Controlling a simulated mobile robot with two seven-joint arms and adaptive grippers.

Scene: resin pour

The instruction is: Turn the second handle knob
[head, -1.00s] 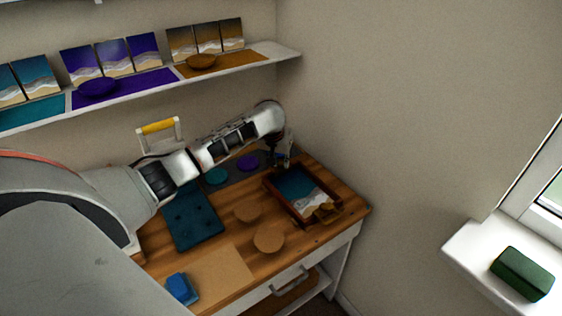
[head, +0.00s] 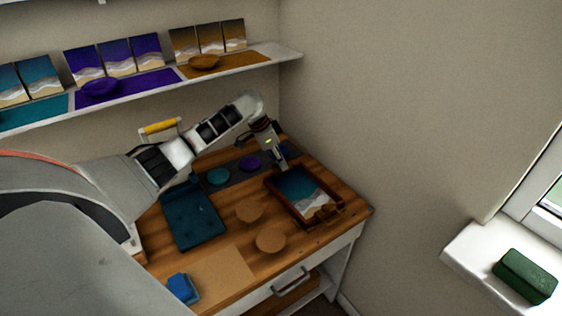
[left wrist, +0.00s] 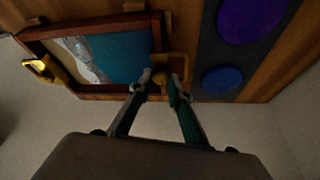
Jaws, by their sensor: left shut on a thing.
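The wooden-framed tray (head: 318,220) lies at the right end of the workbench, with a blue and white wave picture inside. It fills the upper left of the left wrist view (left wrist: 92,96). One brass handle (head: 327,211) is on its near end; it also shows at the left in the wrist view (left wrist: 38,70). My left gripper (head: 283,166) is at the tray's far end. In the wrist view its fingers (left wrist: 160,79) are closed on the small brass knob (left wrist: 160,78) of the other handle (left wrist: 178,66). The fingers partly hide this knob. My right gripper is out of view.
A dark mat with teal (head: 218,177) and purple (head: 250,162) discs lies beside the tray. Two round cork discs (head: 271,240), a dark teal board (head: 190,218) and a blue block (head: 182,288) are on the bench. A wall stands close behind the tray.

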